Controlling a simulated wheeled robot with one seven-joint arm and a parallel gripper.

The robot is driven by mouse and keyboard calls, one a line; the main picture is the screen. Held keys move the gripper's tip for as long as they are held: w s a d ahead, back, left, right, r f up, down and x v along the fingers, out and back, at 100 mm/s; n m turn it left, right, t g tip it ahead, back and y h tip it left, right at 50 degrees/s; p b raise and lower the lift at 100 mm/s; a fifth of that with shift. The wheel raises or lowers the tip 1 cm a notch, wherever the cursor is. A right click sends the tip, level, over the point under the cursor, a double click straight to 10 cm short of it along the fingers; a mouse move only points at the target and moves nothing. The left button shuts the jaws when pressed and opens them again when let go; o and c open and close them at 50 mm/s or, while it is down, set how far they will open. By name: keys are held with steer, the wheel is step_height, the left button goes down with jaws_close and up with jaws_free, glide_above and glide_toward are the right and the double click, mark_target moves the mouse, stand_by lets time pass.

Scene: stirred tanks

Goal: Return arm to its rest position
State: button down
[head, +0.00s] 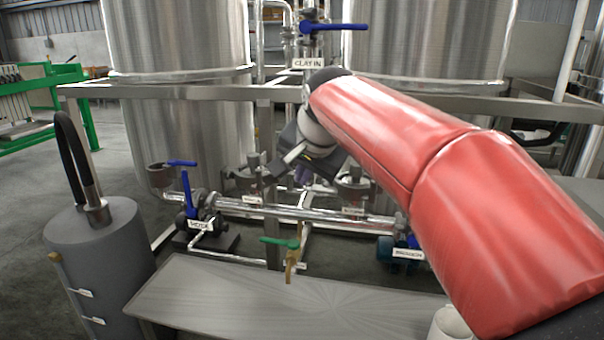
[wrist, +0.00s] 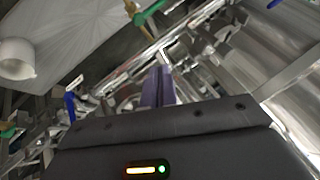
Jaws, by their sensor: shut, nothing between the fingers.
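My arm, in a red cover, reaches from the lower right toward the middle in the head view. My gripper (wrist: 158,88) shows in the wrist view as purple-grey fingers, shut with nothing between them. In the head view it is partly hidden by my wrist, in front of the pipework between the two tanks. The left tank (head: 180,40) and the right tank (head: 430,38) are tall brushed steel. My gripper appears clear of the pipes and valves, though the exact gap is hard to judge.
A steel table (head: 200,290) stands in front, with a green-handled tap (head: 290,260) above it. Blue-handled valves (head: 188,190) sit on the pipes. A grey cylinder (head: 95,250) with a black hose is at the left. A white container (wrist: 17,58) shows in the wrist view.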

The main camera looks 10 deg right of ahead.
steer(key=s+d+f+n, duration=0.3)
steer(key=s+f, duration=0.6)
steer(key=s, duration=0.4)
steer(key=s+d+f+n+g+h, duration=0.1)
steer(key=s+d+f+n, duration=0.2)
steer(key=s+d+f, duration=0.3)
steer(key=s+f, duration=0.3)
steer(key=s, duration=0.4)
steer(key=shift+n+g, duration=0.3)
steer(key=c, duration=2.2)
jaws_free()
steer(key=shift+s, duration=0.1)
